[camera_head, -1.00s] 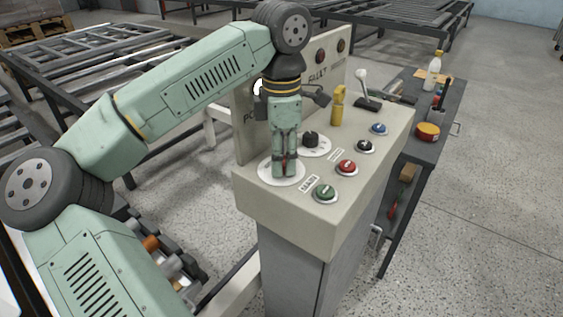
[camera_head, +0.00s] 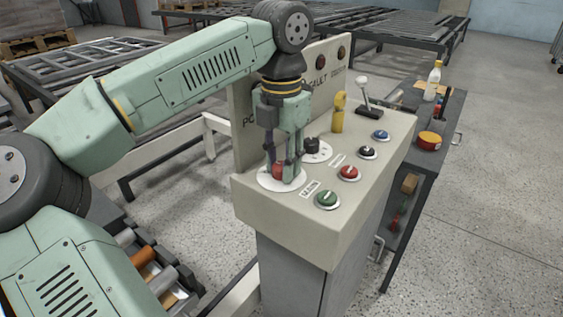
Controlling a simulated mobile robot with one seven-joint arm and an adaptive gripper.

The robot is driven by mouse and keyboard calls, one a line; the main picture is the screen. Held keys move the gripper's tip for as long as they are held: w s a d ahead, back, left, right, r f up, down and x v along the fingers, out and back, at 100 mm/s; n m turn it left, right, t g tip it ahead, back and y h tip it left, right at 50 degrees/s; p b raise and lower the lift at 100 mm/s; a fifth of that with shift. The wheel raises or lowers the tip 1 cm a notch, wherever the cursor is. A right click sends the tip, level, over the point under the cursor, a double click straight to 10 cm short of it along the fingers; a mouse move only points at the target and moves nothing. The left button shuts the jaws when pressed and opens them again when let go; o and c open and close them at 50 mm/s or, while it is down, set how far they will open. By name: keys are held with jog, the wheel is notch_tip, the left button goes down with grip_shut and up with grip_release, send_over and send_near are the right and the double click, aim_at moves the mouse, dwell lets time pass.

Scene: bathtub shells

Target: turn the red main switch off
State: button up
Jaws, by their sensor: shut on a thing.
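The red main switch (camera_head: 278,171) is a red knob on a round white plate (camera_head: 271,185) at the left front of the console top. My gripper (camera_head: 284,171) points straight down over it and is shut on the knob, with a finger on either side. The fingers cover part of the knob, so its exact angle is hard to read.
Close by on the console (camera_head: 255,207) are a black knob (camera_head: 311,146), a red button (camera_head: 348,173), a green button (camera_head: 327,199), a black button (camera_head: 367,152) and a blue button (camera_head: 380,135). A yellow upright handle (camera_head: 338,112) and a lever (camera_head: 363,90) stand behind. A grey trolley (camera_head: 445,110) is at the right.

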aim_at(281, 165)
dwell(0.3)
jog(key=o, duration=1.2)
jog(key=shift+c, duration=0.2)
notch_tip(281, 165, up, 12)
